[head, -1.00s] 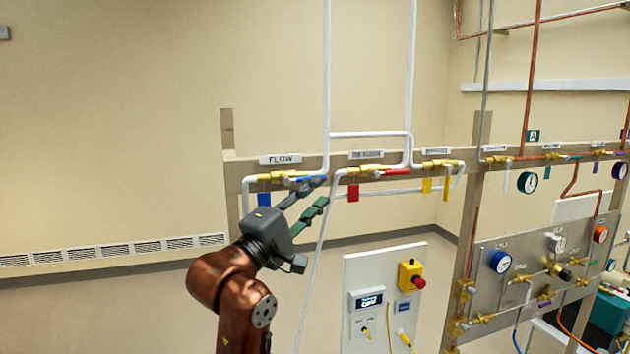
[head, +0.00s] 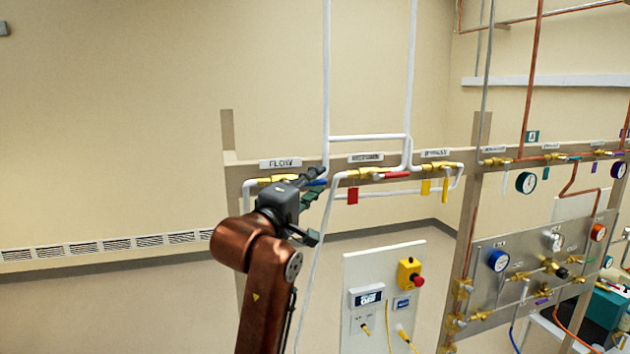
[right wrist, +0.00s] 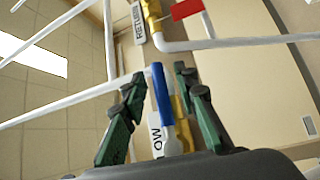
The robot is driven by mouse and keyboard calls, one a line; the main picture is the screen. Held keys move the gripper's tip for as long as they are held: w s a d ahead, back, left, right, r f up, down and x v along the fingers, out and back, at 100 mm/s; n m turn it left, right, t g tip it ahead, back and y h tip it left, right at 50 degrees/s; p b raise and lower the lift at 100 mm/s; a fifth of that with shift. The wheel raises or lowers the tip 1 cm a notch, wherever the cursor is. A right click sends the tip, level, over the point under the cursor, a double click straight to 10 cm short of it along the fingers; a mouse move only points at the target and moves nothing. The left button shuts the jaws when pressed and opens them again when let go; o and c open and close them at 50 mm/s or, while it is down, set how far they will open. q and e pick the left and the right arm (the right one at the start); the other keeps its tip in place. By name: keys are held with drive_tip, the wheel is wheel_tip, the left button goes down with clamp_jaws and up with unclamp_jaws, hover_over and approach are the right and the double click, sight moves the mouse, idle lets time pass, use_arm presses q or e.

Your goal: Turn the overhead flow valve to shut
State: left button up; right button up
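The overhead flow valve sits on the rail under the FLOW label (head: 280,162). Its brass body (head: 262,181) is partly hidden behind my right gripper (head: 313,186). Its blue lever (head: 318,182) lies along the pipe, with only the end showing in the head view. In the right wrist view the blue lever (right wrist: 161,95) stands between the two green-padded fingers of my right gripper (right wrist: 160,86). The fingers are apart, with a gap visible on either side of the lever. My left gripper is not in view.
A neighbouring valve with a red lever (head: 397,175) is right of the flow valve, with a red tag (head: 352,196) below. White pipes (head: 326,80) run up close by. A panel with a red button (head: 417,281) stands lower right. The left wall side is clear.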

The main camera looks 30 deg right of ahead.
clamp_jaws()
idle(0.7)
